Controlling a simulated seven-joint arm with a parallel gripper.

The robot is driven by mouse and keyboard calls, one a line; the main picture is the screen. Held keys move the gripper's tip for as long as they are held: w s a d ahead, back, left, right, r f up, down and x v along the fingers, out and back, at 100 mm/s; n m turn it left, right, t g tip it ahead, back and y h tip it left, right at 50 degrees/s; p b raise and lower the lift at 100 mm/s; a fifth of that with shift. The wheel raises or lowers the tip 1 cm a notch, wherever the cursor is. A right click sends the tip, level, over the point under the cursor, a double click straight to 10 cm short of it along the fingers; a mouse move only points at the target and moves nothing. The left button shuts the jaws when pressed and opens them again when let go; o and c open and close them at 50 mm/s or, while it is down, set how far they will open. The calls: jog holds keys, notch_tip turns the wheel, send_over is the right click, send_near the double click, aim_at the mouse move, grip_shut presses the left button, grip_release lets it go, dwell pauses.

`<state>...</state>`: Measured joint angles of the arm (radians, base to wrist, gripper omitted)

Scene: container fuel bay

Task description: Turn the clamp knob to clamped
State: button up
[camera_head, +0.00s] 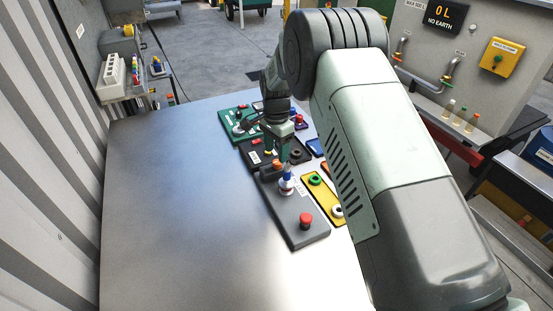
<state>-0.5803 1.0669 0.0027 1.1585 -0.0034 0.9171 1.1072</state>
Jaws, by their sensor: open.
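My gripper (280,152) is small in the view, at the end of my arm, pointing down over the row of control panels on the metal table. It is open, and I see nothing held in it. Below and in front of it is a grey panel (285,217) with a blue-and-white knob (286,186), an orange-topped part (277,165) and a red button (305,220). A black panel (255,147) with a dark round knob (296,153) lies just behind. I cannot tell which part is the clamp knob or how it is set. Contact is too small to judge.
A green panel (229,131) lies behind the black one. A yellow panel (325,200) with green and white rings is to the right, partly hidden by my arm. The table's left side (165,205) is clear. A striped wall (50,170) borders it on the left.

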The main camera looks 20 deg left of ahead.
aim_at(277, 162)
jog(key=shift+f, duration=2.1)
jog(key=shift+c, duration=0.4)
grip_shut()
